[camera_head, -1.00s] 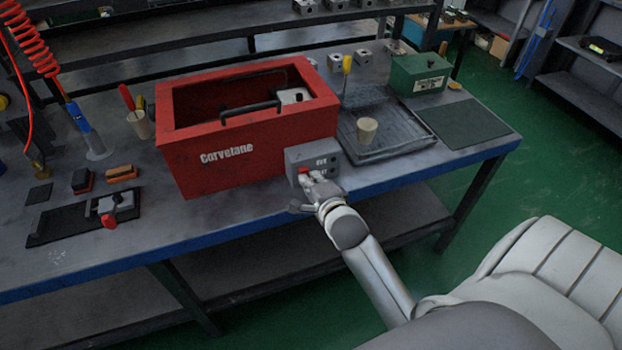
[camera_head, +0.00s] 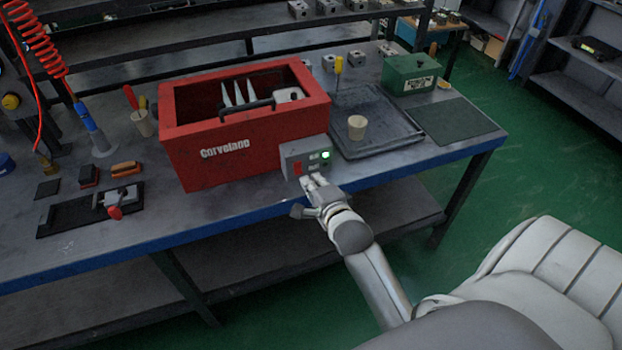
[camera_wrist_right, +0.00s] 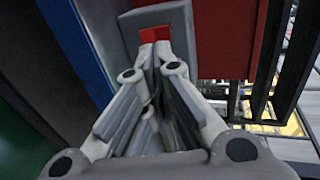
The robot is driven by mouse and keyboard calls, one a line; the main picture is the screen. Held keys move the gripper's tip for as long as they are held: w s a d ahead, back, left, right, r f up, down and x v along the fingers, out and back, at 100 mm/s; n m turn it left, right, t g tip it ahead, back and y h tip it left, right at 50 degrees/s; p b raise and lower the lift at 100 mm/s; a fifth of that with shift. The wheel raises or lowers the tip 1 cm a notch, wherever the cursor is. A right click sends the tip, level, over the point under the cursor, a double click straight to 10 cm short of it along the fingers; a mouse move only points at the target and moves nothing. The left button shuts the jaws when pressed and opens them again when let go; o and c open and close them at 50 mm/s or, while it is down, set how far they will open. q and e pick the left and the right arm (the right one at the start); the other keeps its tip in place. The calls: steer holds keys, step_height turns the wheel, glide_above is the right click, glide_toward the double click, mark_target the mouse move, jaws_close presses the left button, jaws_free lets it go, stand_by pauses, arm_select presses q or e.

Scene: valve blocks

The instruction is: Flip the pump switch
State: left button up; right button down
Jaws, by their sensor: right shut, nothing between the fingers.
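The pump switch is a red rocker (camera_head: 298,168) on a grey control box (camera_head: 318,153) at the right front corner of the red Corvetane tank (camera_head: 240,145). A green lamp (camera_head: 326,155) on the box is lit. My right gripper (camera_head: 313,180) is shut and empty, just in front of and below the box. In the right wrist view, its closed fingertips (camera_wrist_right: 158,48) overlap the lower part of the red switch (camera_wrist_right: 154,34), so whether they touch it is unclear. White streams show inside the tank. My left gripper is not in view.
A grey tray (camera_head: 375,140) with a cup (camera_head: 357,127) lies right of the tank, with a green box (camera_head: 409,74) behind it. A clamp fixture (camera_head: 118,199) sits at the left. The blue bench edge (camera_head: 420,158) runs below the control box.

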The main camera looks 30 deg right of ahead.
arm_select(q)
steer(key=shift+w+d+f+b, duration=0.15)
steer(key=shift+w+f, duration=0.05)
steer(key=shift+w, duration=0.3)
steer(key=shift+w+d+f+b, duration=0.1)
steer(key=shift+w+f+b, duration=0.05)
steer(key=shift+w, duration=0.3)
arm_select(e)
steer(key=v, duration=0.7)
steer(key=shift+r, duration=0.2)
steer(key=shift+w, duration=0.15)
